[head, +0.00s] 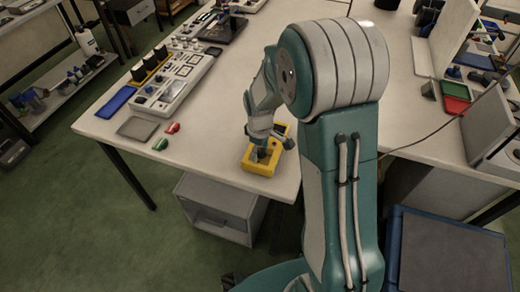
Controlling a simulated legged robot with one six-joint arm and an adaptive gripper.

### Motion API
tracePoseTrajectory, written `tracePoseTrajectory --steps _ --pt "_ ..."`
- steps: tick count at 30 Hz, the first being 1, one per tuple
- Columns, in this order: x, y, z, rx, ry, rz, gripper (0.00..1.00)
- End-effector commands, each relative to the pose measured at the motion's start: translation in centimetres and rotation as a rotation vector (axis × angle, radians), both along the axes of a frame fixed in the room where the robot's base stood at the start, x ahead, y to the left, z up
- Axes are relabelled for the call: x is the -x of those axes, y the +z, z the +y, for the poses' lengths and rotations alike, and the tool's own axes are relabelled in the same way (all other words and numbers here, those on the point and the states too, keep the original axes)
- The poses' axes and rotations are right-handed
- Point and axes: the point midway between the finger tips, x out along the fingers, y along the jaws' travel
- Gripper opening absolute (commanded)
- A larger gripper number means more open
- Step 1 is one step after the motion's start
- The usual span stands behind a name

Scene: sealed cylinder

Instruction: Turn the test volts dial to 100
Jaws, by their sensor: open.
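A yellow instrument (256,168) lies on the white table near its front edge. It seems to be the tester with the test volts dial, but the dial and its markings cannot be made out. My arm reaches down over the instrument from the right. My gripper (264,150) is open, right at the instrument's top face. I cannot tell whether its fingers touch the dial or stand around it. The gripper hides much of the instrument's face.
A red piece (173,128) and a green piece (160,144) lie left of the instrument, near a grey pad (138,129) and a blue tray (116,102). A long parts rack (185,85) stands behind. A grey drawer unit (215,208) is under the table. Bare tabletop lies left of the instrument.

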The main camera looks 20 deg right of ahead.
Motion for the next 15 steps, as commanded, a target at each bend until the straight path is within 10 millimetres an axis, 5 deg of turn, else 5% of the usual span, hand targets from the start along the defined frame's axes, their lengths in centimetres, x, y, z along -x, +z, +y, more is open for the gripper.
tracePoseTrajectory --steps 7,12,15 --pt "0.0 -0.08 -0.11 -0.001 -0.001 -0.001 0.73" --pt "-0.01 -0.07 -0.02 0.0 -0.001 0.0 0.0" --pt "-0.05 -0.09 -0.04 0.001 -0.001 -0.001 0.0"
